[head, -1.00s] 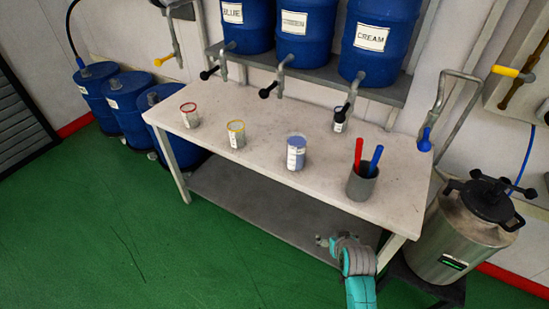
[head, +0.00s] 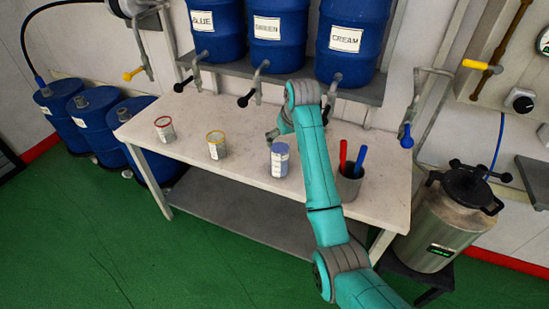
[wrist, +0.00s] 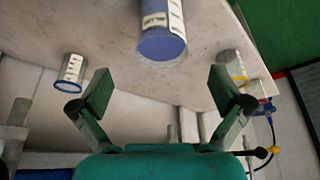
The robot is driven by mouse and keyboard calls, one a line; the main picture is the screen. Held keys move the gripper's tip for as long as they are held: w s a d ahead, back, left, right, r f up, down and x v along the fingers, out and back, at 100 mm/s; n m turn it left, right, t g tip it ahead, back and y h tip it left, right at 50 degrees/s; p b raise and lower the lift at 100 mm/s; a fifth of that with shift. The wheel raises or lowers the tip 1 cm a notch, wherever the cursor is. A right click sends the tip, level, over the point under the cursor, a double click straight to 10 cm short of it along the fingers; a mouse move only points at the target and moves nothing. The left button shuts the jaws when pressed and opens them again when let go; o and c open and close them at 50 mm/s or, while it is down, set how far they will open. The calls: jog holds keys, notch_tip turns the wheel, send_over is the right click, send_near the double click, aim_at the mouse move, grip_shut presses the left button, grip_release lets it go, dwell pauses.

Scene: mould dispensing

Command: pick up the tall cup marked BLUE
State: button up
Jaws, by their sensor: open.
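The tall cup (head: 280,160) is pale blue with a white printed label too small to read surely. It stands upright on the table and shows in the wrist view (wrist: 162,45) at the top middle, its far end cut off by the frame edge. My gripper (wrist: 160,88) is open and empty, its fingers spread wide. The cup lies ahead of the gap between the fingers, apart from both. In the head view my teal arm reaches over the table to the right of the cup, and the gripper is mostly hidden behind it.
A red-rimmed cup (head: 165,129) and a yellow-rimmed cup (head: 216,145) stand left on the table (head: 190,165). A grey holder (head: 349,185) with red and blue handles stands right of my arm. A dark-rimmed cup (wrist: 71,72) shows in the wrist view.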

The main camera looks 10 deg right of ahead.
aim_at(279, 149)
jog(key=shift+w+r, duration=0.2)
jog(key=shift+r, duration=0.3)
jog(key=x, duration=1)
jog(key=shift+w+a+f, duration=0.1)
jog(key=shift+w+f, duration=0.1)
jog(key=shift+f, duration=0.1)
jog(key=shift+r, duration=0.1)
jog(key=c, duration=1.7)
